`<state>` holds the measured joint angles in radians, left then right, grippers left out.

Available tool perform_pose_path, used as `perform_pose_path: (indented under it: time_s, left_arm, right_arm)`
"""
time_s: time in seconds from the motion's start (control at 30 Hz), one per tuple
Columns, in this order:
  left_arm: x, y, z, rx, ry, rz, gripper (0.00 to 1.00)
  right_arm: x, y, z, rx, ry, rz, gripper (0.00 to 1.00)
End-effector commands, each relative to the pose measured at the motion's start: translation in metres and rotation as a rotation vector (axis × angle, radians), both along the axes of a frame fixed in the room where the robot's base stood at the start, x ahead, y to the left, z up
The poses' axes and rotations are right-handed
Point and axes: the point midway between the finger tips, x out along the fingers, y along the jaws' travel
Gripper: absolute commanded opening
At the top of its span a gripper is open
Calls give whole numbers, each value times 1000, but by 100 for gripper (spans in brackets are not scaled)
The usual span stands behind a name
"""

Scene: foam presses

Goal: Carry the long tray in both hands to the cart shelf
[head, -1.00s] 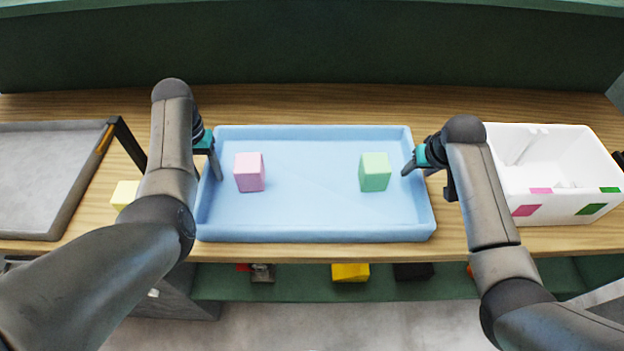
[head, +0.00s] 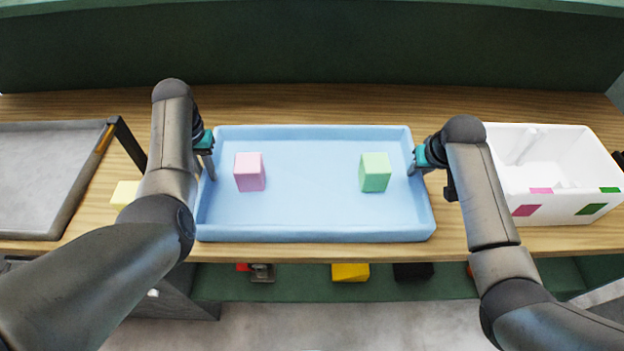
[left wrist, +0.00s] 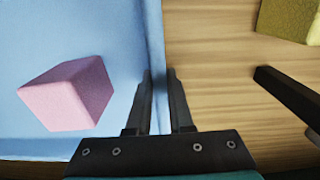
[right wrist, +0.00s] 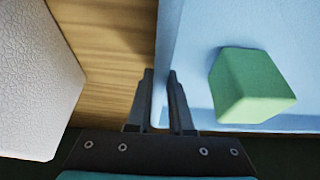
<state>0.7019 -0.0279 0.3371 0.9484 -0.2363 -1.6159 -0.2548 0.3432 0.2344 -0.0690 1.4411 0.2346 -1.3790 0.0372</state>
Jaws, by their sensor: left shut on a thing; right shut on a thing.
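The long light-blue tray (head: 310,235) lies on the wooden worktop. A pink block (head: 249,172) stands in its left part and a green block (head: 375,172) in its right part. My left gripper (head: 211,172) is shut on the tray's left wall; in the left wrist view its fingers (left wrist: 160,90) straddle that wall. My right gripper (head: 413,170) is shut on the tray's right wall; the right wrist view shows its fingers (right wrist: 160,88) on both sides of it. The cart shelf cannot be made out for certain.
A white bin (head: 545,207) with pink and green marks stands close right of the tray. A grey tray (head: 40,180) with a dark frame lies at left, with a yellow block (head: 124,194) beside it. A green lower shelf (head: 310,282) holds several items. A dark green panel (head: 310,50) rises behind.

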Motion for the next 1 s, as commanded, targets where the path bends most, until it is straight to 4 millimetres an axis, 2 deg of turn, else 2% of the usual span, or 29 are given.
perform_pose_path:
  time_s: [0.53,1.0]
  left_arm:
    - [0,0,5,0,-1,0,0]
    - [0,0,42,1,-1,0,0]
  right_arm:
    - [0,-1,5,-1,0,0,0]
    - [0,0,42,-1,0,0,0]
